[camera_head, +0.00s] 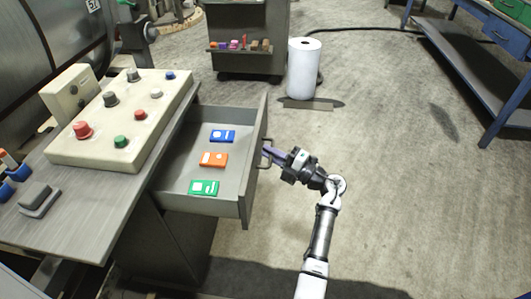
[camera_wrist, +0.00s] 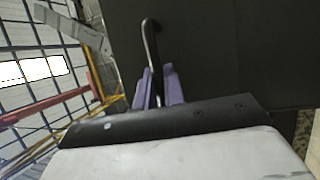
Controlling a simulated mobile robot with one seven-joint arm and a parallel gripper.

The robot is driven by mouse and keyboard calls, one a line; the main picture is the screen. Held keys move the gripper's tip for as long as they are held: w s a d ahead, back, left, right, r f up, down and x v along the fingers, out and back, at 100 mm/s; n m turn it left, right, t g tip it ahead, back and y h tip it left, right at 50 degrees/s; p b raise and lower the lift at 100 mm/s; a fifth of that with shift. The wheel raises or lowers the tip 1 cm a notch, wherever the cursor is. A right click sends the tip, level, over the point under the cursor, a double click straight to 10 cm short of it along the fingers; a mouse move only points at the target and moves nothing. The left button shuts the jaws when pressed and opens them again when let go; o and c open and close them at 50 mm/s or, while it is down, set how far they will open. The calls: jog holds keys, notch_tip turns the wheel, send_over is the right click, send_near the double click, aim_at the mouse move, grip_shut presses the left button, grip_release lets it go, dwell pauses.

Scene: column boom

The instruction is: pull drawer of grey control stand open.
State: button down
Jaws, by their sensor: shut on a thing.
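The grey control stand (camera_head: 75,218) is at the left in the head view. Its drawer (camera_head: 178,201) is pulled well out to the right. Blue, orange and green flat pieces lie inside it. The drawer's bar handle (camera_head: 266,150) is on the drawer's front; it also shows as a dark bent bar in the wrist view (camera_wrist: 148,42). My gripper (camera_head: 269,153) is at the handle, with its purple fingers (camera_wrist: 159,88) on both sides of the bar, shut on it. The lower part of the handle is hidden behind the fingers in the wrist view.
A cream control box (camera_head: 120,118) with several knobs sits on the stand's top. A white roll (camera_head: 303,68) stands on the floor behind my gripper. A grey cabinet (camera_head: 247,30) is at the back, a blue workbench (camera_head: 455,50) at the right. The floor right of the drawer is clear.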

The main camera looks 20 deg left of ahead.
jog(key=c, duration=1.8)
grip_release()
jog(key=shift+d, duration=0.1)
jog(key=b+v, duration=0.3)
jog(key=v, duration=1)
jog(key=shift+s+d, duration=0.15)
jog(key=shift+d, duration=0.15)
